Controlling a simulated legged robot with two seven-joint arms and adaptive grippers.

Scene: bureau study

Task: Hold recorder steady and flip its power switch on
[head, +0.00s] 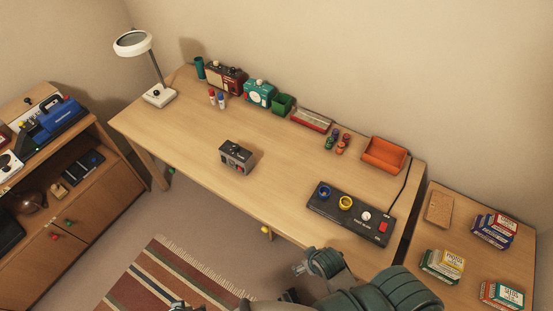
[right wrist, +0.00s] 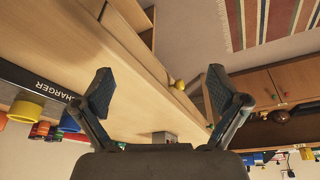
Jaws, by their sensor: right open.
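A small grey and black box with a knob on top and a red spot on its front, which looks like the recorder (head: 236,156), stands upright on the desk (head: 200,125), left of its middle. A grey box that seems to be the same one shows low in the right wrist view (right wrist: 165,137), partly hidden by my gripper. I cannot make out its switch position. My right gripper (right wrist: 155,92) is open and empty, its fingers wide apart. In the head view it is near the desk's front edge, apart from the recorder. Only a small dark part, perhaps my left gripper (head: 183,306), shows at the bottom edge.
A black charger panel (head: 325,212) with blue and yellow rings lies at the desk's right front. Radios (head: 225,78), a green bin (head: 282,104) and an orange tray (head: 385,154) line the back. A lamp (head: 159,95) stands left. Desk surface around the recorder is clear.

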